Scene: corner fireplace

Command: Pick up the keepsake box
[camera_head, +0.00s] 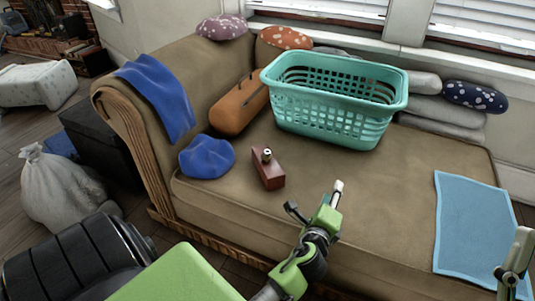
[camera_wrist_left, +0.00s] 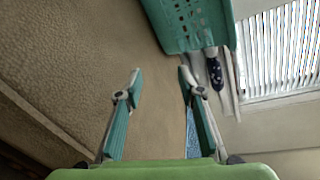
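The keepsake box (camera_head: 268,171) is a small dark red block with a round dark and light piece on top. It sits on the tan sofa seat, in front of the teal basket. My left gripper (camera_head: 314,197) is just right of the box in the head view, apart from it. Its two fingers are spread with nothing between them, as the left wrist view (camera_wrist_left: 160,76) also shows. The box does not show in that wrist view. Part of my right gripper (camera_head: 514,268) shows at the lower right edge; its finger opening cannot be made out.
The teal laundry basket (camera_head: 335,98) stands behind the box. A crumpled blue cloth (camera_head: 207,157) lies left of it, with an orange bolster (camera_head: 238,105) behind. A light blue cloth (camera_head: 472,225) lies at the right. The seat (camera_head: 390,205) between is bare.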

